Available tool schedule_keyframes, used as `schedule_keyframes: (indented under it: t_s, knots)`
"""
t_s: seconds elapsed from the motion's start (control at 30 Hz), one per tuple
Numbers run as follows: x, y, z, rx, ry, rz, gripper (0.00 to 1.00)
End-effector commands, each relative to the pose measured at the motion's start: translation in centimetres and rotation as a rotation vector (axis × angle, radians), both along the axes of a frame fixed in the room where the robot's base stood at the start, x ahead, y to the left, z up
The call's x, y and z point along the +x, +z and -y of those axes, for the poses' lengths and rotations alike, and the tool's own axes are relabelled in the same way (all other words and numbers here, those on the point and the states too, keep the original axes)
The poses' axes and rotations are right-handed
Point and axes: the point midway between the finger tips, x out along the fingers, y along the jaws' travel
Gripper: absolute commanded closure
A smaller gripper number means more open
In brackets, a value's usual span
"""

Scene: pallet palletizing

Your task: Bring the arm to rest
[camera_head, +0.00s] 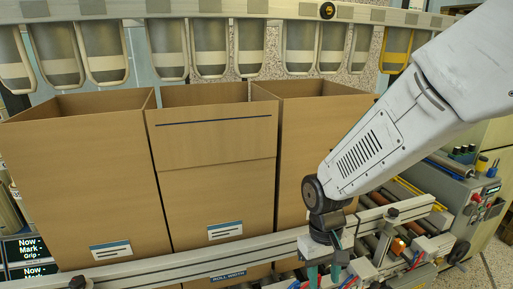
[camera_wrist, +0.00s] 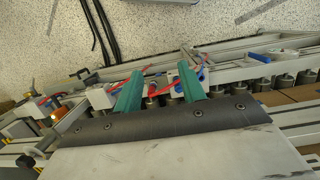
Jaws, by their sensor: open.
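My arm comes in from the upper right in the head view and reaches down in front of the right-hand box. My gripper (camera_head: 323,276) hangs below the black wrist joint, by the grey rail of the conveyor, and its tips run past the bottom edge of that view. In the wrist view my gripper (camera_wrist: 160,72) shows two teal fingers spread apart with nothing held between them. The fingers are over the conveyor's rail and rollers; I cannot tell how high above.
Three open-topped cardboard boxes, left (camera_head: 85,180), middle (camera_head: 215,190) and right (camera_head: 295,150), stand side by side behind the grey rail (camera_head: 180,262). A roller conveyor (camera_head: 385,240) lies at the right. A row of hoppers (camera_head: 210,48) hangs behind. Black cables (camera_wrist: 103,35) lie on the speckled floor.

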Motion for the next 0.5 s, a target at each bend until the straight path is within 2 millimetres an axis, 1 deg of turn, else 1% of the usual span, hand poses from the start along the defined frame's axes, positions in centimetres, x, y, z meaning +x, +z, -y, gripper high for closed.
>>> schedule_keyframes:
  t_s: [0.03,0.2,0.3,0.5]
  knots:
    - [-0.8,1.7,0.8,0.001,-0.012,0.003,0.60]
    - [-4.2,6.9,3.8,0.007,-0.058,0.011,0.60]
    - [-6.3,9.6,5.5,0.012,-0.091,0.030,0.60]
    - [-10.7,14.0,8.3,0.027,-0.164,0.102,0.60]
